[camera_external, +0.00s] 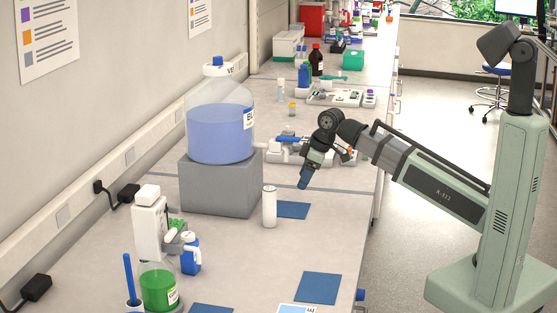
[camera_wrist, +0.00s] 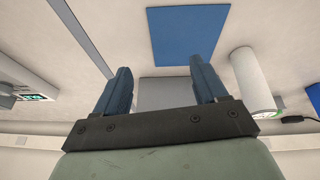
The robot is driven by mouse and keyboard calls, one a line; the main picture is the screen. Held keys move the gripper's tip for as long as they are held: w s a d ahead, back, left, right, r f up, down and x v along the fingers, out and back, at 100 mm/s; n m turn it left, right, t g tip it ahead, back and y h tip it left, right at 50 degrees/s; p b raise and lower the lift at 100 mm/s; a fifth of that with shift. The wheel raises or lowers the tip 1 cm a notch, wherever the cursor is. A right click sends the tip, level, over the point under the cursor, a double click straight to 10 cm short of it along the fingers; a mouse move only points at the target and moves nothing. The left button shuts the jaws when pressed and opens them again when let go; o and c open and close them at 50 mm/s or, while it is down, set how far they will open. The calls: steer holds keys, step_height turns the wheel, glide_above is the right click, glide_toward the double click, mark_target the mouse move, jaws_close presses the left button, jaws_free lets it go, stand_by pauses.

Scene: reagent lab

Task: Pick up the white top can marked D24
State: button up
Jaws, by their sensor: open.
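A tall white can (camera_external: 270,208) stands upright on the bench beside a blue mat (camera_external: 294,210), in front of the grey block's right corner. I cannot read any D24 mark on it. In the wrist view the can (camera_wrist: 250,82) appears right of my gripper's fingers, outside the gap between them. My gripper (camera_external: 304,184) hangs above the bench, up and to the right of the can in the external view. In the wrist view its two blue fingers (camera_wrist: 160,66) are apart, with nothing held between them.
A large bottle of blue liquid (camera_external: 221,133) stands on the grey block (camera_external: 220,184) left of the can. A green-liquid bottle (camera_external: 158,287) and a blue-and-white bottle (camera_external: 190,254) stand nearer. A balance-like device (camera_external: 285,155) is behind my gripper. Another blue mat (camera_external: 318,288) lies front right.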

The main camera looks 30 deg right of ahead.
steer(key=s+a+n+y, duration=0.1)
steer(key=s+a, duration=0.4)
steer(key=a, duration=0.1)
steer(key=y, duration=0.1)
glide_toward(266, 202)
steer(key=shift+w+d+x, duration=0.2)
steer(key=shift+x, duration=1.6)
steer(key=shift+w+d+x, duration=0.2)
steer(key=shift+d+x, duration=0.05)
steer(key=shift+x, duration=1.6)
steer(key=shift+w+d+x, duration=0.2)
steer(key=shift+x, duration=1.6)
steer(key=shift+f, duration=0.1)
steer(key=c, duration=1.2)
steer(key=shift+o, duration=0.2)
